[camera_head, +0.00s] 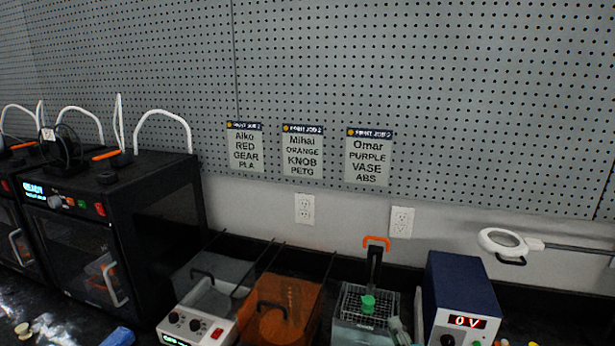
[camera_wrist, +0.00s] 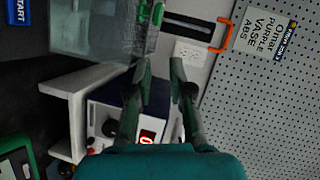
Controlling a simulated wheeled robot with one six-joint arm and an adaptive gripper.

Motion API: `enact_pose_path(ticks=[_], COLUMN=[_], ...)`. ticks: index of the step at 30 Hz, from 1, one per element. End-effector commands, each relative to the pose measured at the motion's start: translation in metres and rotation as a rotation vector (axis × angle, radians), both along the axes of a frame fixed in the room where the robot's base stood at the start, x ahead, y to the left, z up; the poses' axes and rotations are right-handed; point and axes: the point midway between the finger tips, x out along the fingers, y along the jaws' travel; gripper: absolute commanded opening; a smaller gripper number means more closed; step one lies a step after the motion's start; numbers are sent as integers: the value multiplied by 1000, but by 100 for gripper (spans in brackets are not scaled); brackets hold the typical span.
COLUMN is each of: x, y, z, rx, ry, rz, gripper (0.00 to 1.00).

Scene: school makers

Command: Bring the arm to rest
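My gripper (camera_wrist: 160,85) shows in the wrist view, its two dark fingers apart with nothing between them. It hangs in front of a white and blue power supply (camera_wrist: 128,112), which shows 0 V in the head view (camera_head: 466,322). My gripper and arm do not show in the head view.
Black 3D printers (camera_head: 165,200) stand at left. A heated unit with an orange lid (camera_head: 285,300) and a clear tank with an orange-handled basket (camera_head: 345,330) stand mid-bench. A magnifier lamp (camera_head: 503,241) reaches in from the right. The pegboard wall (camera_head: 430,80) is behind.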

Motion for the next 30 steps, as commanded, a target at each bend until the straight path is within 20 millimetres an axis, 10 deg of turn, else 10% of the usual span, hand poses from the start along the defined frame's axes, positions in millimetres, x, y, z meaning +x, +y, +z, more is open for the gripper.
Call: enact_pose_path(ticks=[15,30], x=[-152,-311], y=[3,5], z=[-114,-147], rx=[-418,-838], ry=[21,38], rz=[48,130], gripper=[20,20])
